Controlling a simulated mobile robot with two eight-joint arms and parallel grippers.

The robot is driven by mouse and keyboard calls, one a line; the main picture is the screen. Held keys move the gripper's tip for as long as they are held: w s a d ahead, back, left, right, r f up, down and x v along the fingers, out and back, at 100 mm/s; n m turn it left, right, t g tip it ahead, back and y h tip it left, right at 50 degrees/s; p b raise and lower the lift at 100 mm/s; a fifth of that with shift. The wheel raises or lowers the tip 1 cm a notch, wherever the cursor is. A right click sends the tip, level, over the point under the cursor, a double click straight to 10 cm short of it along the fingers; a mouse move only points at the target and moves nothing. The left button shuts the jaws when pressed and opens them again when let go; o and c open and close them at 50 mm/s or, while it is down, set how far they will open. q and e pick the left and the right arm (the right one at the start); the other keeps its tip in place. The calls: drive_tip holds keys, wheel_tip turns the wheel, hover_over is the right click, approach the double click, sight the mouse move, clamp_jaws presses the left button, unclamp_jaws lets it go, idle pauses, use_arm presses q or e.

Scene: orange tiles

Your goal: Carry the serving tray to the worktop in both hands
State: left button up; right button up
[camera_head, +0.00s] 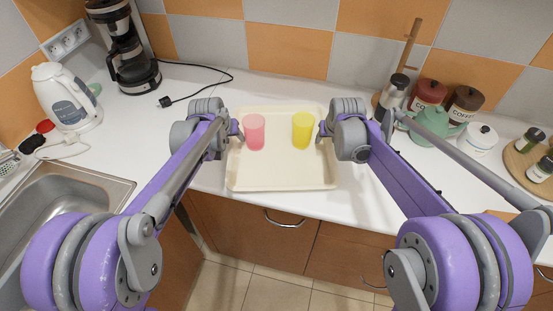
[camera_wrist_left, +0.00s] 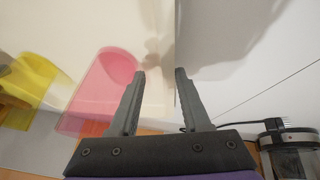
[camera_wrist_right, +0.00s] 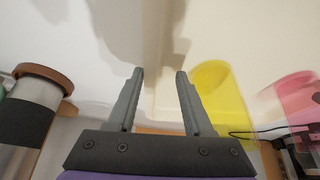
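The cream serving tray (camera_head: 285,178) lies on the white worktop (camera_head: 200,91), close to its front edge. A pink cup (camera_head: 254,132) and a yellow cup (camera_head: 302,131) stand upright on it. My left gripper (camera_head: 238,131) is at the tray's left side, beside the pink cup. In the left wrist view its fingers (camera_wrist_left: 159,73) are apart, with the tray's edge line between them. My right gripper (camera_head: 323,130) is at the right side, beside the yellow cup. In the right wrist view its fingers (camera_wrist_right: 160,72) are also apart around the tray's edge line. Contact with the rim cannot be told.
A coffee maker (camera_head: 127,50) and a white kettle (camera_head: 66,97) stand at the left, by the sink (camera_head: 70,178). A teal teapot (camera_head: 435,125), canisters (camera_head: 465,103) and a round wooden board with jars (camera_head: 520,165) stand at the right. The worktop behind the tray is mostly clear.

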use_arm(q)
drive_tip(key=shift+a, duration=0.15)
use_arm(e)
drive_tip(key=shift+d, duration=0.15)
use_arm(q)
drive_tip(key=shift+s+r, duration=0.1)
drive_tip(key=shift+r, duration=0.1)
use_arm(e)
drive_tip(key=shift+r, duration=0.1)
use_arm(q)
drive_tip(key=v, duration=1.1)
drive_tip(key=shift+s+r, duration=0.2)
drive_tip(key=shift+r, duration=0.05)
use_arm(e)
drive_tip(key=v, duration=1.2)
drive_tip(key=shift+s, duration=0.1)
